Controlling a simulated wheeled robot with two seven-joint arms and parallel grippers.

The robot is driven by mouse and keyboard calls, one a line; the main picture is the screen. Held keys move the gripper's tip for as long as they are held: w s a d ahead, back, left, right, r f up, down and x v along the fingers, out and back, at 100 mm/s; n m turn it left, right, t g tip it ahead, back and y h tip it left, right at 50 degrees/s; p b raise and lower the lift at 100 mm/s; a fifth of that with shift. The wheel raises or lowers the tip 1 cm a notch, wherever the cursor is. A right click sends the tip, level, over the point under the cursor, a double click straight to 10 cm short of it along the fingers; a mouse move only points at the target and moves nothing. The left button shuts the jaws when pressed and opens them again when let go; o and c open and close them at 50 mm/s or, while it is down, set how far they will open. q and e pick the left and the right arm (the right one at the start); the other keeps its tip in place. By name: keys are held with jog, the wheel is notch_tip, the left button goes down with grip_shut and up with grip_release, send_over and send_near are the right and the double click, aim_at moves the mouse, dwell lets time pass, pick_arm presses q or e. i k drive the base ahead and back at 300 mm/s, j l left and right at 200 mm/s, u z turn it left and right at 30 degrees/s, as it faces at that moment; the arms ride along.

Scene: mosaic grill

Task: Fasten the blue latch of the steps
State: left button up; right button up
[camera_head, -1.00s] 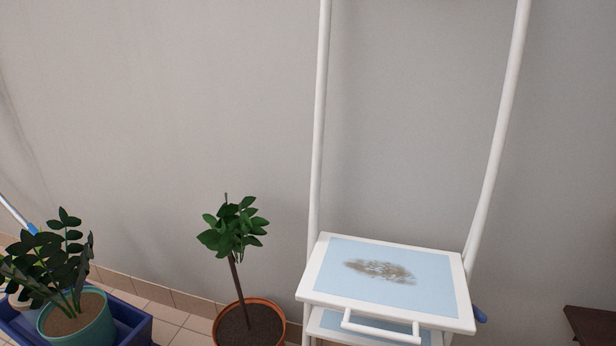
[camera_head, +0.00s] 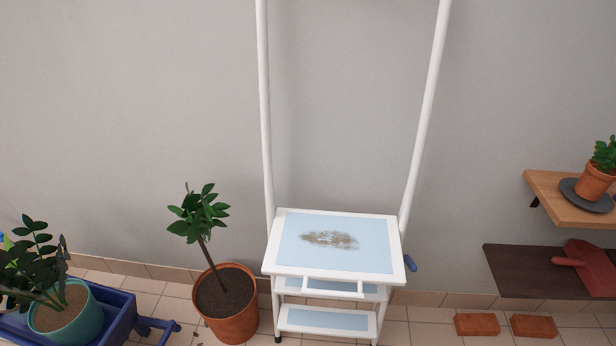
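The white steps (camera_head: 270,246) stand against the wall in the middle of the head view. They have pale blue treads, a brown smudge on the top tread and two tall white rails rising behind. The blue latch (camera_head: 411,263) sticks out at the right side of the steps, just below the top tread. It is small, and I cannot tell its exact position against the frame. Neither of my grippers shows in the view.
A potted plant in a terracotta pot (camera_head: 229,312) stands close left of the steps. A blue cart (camera_head: 122,318) holds a teal pot at far left. Right are a wooden shelf (camera_head: 560,205), a dark shelf (camera_head: 515,272) and two bricks (camera_head: 477,325) on the floor.

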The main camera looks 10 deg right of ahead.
aim_at(412, 267)
jog(key=z, duration=1.15)
